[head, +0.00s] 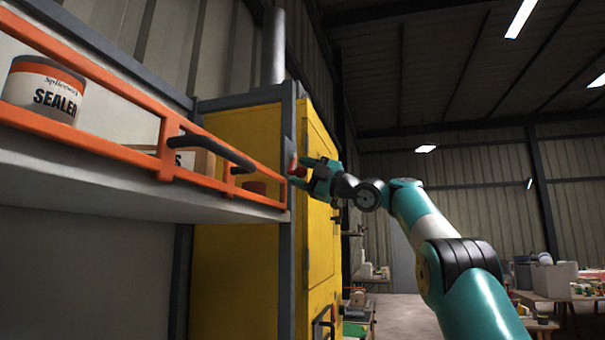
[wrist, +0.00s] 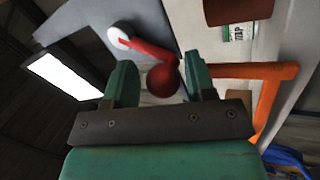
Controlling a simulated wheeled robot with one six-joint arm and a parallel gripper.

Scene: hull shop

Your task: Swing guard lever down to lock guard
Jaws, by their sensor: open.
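The guard lever (wrist: 148,48) is a short red arm on a pale round pivot, mounted on a grey plate. It ends in a dark red ball knob (wrist: 163,80). In the head view the knob (head: 298,171) shows small at the grey post, beside the end of the orange guard (head: 225,178). The guard is a rail frame with a dark handle, standing across the shelf front with its right end by the post. My gripper (head: 312,168) is open at the lever. In the wrist view the knob lies between its two green fingers, with gaps visible.
The shelf (head: 130,195) behind the guard holds a sealer can (head: 42,90) and a box (head: 195,158). A yellow cabinet (head: 235,255) stands behind the post. Tables with bins (head: 548,280) are far right. The air right of the post is open around my arm.

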